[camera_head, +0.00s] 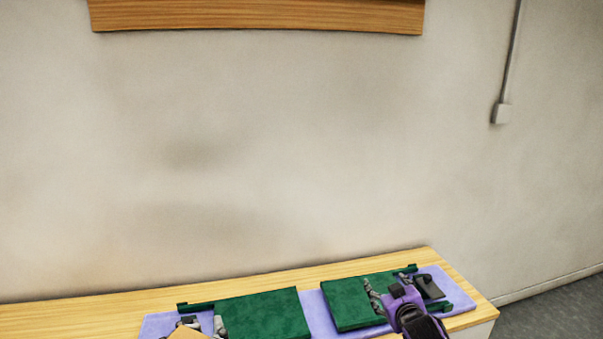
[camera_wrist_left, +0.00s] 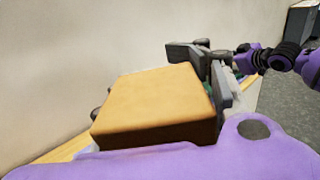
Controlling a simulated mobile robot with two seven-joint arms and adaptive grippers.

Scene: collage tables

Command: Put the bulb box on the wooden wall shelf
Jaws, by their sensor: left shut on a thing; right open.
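The bulb box (camera_wrist_left: 158,98) is a plain orange-tan box that fills the middle of the left wrist view. My left gripper (camera_wrist_left: 160,115) is shut on it. In the head view only a corner of the box (camera_head: 186,333) and the tips of my left gripper (camera_head: 204,325) show at the bottom edge. My right gripper (camera_head: 399,292) is open and empty above the right green panel. The wooden wall shelf (camera_head: 258,16) is at the top of the head view, cut off by the frame, so its upper surface is hidden. The box is well below it.
A wooden table (camera_head: 75,315) stands against the wall. On it lie a lavender mat (camera_head: 317,316) and two green panels, left (camera_head: 265,315) and right (camera_head: 345,303). A white wall box with a cable (camera_head: 501,113) is at the right. The wall between table and shelf is clear.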

